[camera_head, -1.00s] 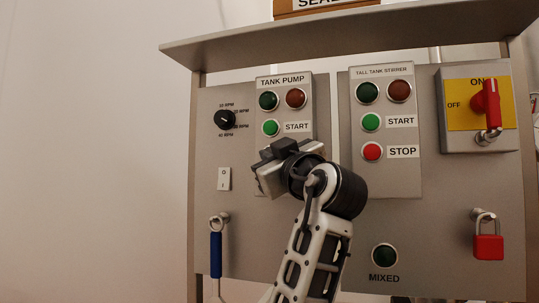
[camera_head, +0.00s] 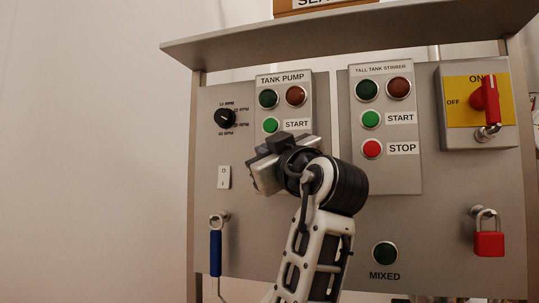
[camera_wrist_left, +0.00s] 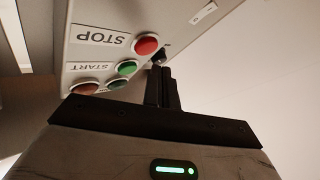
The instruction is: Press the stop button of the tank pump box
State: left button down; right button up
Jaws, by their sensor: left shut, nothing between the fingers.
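The tank pump box (camera_head: 264,124) is a grey box on the panel with a dark green lamp, a brown-red lamp and a green start button (camera_head: 270,125). My left gripper (camera_head: 266,172) covers its lower part in the head view, hiding the stop button there. In the left wrist view, turned upside down, the red stop button (camera_wrist_left: 146,44) shows beside its STOP label. The shut, empty fingers of my left gripper (camera_wrist_left: 162,72) point toward the panel, just right of the stop button in that picture. I cannot tell whether they touch the panel. My right gripper is out of view.
The tall tank stirrer box (camera_head: 412,176), with its own red stop button (camera_head: 372,149), is to the right. A black speed knob (camera_head: 225,118) and a white switch (camera_head: 224,177) are to the left. A shelf (camera_head: 350,33) overhangs the panel.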

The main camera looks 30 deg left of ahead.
pick_arm(q)
jog(key=s, duration=0.2)
jog(key=s+d+b, duration=0.1)
jog(key=s, duration=0.1)
dwell(0.8)
